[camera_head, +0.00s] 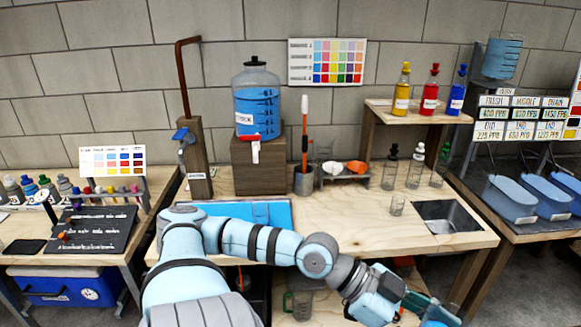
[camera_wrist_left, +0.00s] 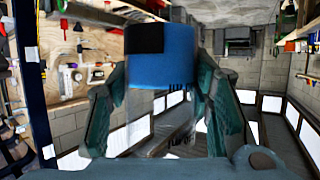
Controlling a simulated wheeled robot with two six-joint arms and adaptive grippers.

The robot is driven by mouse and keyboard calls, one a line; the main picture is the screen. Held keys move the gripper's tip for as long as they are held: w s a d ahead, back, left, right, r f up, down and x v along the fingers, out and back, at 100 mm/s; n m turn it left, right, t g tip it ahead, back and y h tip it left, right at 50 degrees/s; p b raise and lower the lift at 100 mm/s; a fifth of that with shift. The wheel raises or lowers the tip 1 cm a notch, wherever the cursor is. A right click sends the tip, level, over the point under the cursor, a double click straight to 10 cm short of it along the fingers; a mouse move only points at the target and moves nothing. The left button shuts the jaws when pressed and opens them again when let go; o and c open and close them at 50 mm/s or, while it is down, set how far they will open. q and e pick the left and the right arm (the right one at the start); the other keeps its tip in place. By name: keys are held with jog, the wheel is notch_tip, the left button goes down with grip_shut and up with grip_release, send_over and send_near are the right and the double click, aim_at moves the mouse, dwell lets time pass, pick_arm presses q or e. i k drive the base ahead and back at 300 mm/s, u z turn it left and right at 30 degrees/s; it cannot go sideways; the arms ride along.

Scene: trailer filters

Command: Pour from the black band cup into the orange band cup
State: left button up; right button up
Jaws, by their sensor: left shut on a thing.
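My left gripper (camera_wrist_left: 160,78) is shut on a clear cylindrical vessel (camera_wrist_left: 162,68) with a blue part and a black patch at the top of the left wrist view. I cannot tell whether the black patch is a band. In the head view my left gripper (camera_head: 385,300) is low, in front of the table's front edge; the vessel cannot be made out there. Several clear glasses stand on the right of the table, one small glass (camera_head: 397,206) nearest the front. No orange band can be made out on them. My right gripper is not in view.
A metal sink (camera_head: 447,216) is at the table's right end. A grey holder (camera_head: 304,181) with an orange-handled tool stands mid-table. A blue mat (camera_head: 270,212) lies behind my arm. A large blue-filled jar (camera_head: 257,100) stands on a wooden block. Bare wood (camera_head: 345,225) shows mid-table.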

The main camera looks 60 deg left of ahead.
aim_at(260, 205)
jog(key=u, duration=0.75)
jog(key=i, duration=0.85)
jog(key=u, duration=0.85)
